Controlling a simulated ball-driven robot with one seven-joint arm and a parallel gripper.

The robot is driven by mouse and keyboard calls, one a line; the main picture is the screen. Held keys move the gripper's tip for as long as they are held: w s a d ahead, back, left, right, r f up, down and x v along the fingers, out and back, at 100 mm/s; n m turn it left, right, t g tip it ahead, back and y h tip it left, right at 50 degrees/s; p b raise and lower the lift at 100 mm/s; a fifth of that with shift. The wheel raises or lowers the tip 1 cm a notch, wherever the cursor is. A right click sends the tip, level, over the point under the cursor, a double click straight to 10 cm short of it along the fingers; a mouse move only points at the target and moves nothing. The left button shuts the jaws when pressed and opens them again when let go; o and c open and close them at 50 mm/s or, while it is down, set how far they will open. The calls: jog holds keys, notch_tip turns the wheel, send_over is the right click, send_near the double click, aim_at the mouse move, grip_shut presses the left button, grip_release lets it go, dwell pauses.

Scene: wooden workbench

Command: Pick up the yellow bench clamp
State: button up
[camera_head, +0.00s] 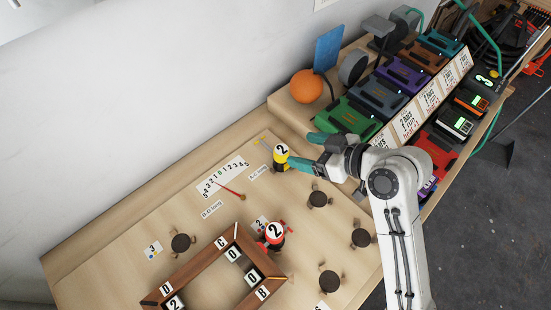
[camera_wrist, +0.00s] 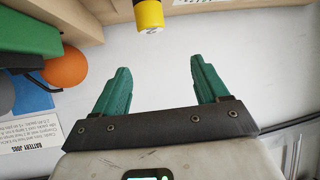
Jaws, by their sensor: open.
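The yellow bench clamp (camera_head: 280,163) stands upright at the back of the wooden bench, with a white top marked 2 and a black band. My gripper (camera_head: 308,150) is right of it, its green fingers reaching toward it; one finger overlaps the clamp's right side in the head view. In the wrist view, the yellow clamp (camera_wrist: 149,13) is at the top edge, partly cut off, beyond the fingertips. My gripper (camera_wrist: 161,80) is open there, with nothing between its fingers.
A red clamp (camera_head: 273,238) stands by a brown wooden frame (camera_head: 197,262). Several dark round knobs (camera_head: 319,199) are on the bench. The left bench corner is clear.

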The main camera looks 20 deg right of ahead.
aim_at(285, 154)
jog(key=w+f+b, duration=0.1)
jog(key=f, duration=0.1)
jog(key=w+a+f, duration=0.1)
jog(key=w+f, duration=0.1)
jog(key=w+a+f+b, duration=0.1)
jog(key=f, duration=0.1)
jog(key=shift+w+a+f+b, duration=0.2)
jog(key=shift+w+f+b, duration=0.05)
jog(key=shift+b, duration=0.1)
jog(key=shift+d+f+p+x, duration=0.1)
jog(key=shift+d+f+x, duration=0.05)
jog(key=shift+x, duration=0.75)
jog(key=shift+d+f+p+x, duration=0.1)
jog(key=shift+d+x, duration=0.05)
jog(key=shift+x, duration=0.7)
jog(key=shift+d+f+p+x, duration=0.1)
jog(key=shift+d+f+x, duration=0.05)
jog(key=shift+x, duration=0.75)
jog(key=c, duration=1.2)
jog(key=shift+c, duration=0.5)
jog(key=shift+r, duration=0.15)
